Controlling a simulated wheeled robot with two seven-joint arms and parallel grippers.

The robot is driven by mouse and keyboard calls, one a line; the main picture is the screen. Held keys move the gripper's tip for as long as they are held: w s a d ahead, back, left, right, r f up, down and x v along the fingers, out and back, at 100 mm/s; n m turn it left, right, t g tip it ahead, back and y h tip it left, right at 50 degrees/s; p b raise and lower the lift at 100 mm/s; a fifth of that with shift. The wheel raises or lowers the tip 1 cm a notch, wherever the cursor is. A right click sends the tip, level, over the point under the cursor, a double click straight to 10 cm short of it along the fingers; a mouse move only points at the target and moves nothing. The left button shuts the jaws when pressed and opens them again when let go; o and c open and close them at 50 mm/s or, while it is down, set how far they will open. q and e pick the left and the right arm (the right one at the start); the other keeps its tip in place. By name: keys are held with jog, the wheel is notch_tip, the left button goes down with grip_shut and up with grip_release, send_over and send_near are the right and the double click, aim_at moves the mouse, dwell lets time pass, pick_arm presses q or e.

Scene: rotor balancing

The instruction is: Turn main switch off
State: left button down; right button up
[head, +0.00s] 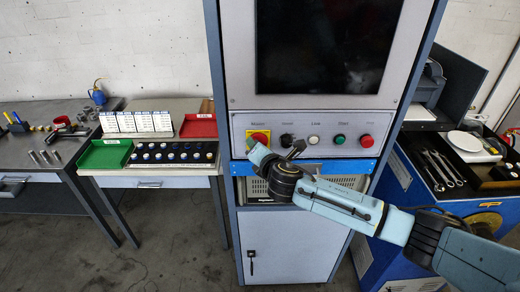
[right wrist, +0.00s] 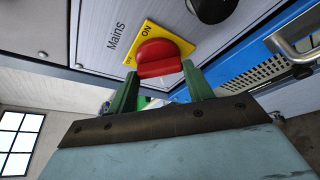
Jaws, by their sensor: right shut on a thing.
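The main switch (head: 258,136) is a red rotary knob on a yellow plate at the left end of the cabinet's control panel. In the right wrist view the red knob (right wrist: 157,58) sits between my green finger pads, beside the label "Mains" and the words "ON" and "OFF". My right gripper (right wrist: 158,75) is shut on the knob. In the head view my right arm (head: 345,203) reaches in from the right, and its hand covers the area just below the switch. I cannot tell exactly where the knob points. My left gripper is not in view.
The panel (head: 368,121) also carries a black selector, a white lamp, a green button (head: 339,139) and a red button (head: 367,141). A blue rail (head: 350,166) runs just below it. A bench with trays stands left, and a blue tool cart (head: 440,205) right.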

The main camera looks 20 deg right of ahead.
dwell(0.4)
jog(key=o, duration=1)
jog(key=b+v, duration=0.1)
jog(key=v, duration=1.2)
jog(key=shift+s, duration=0.2)
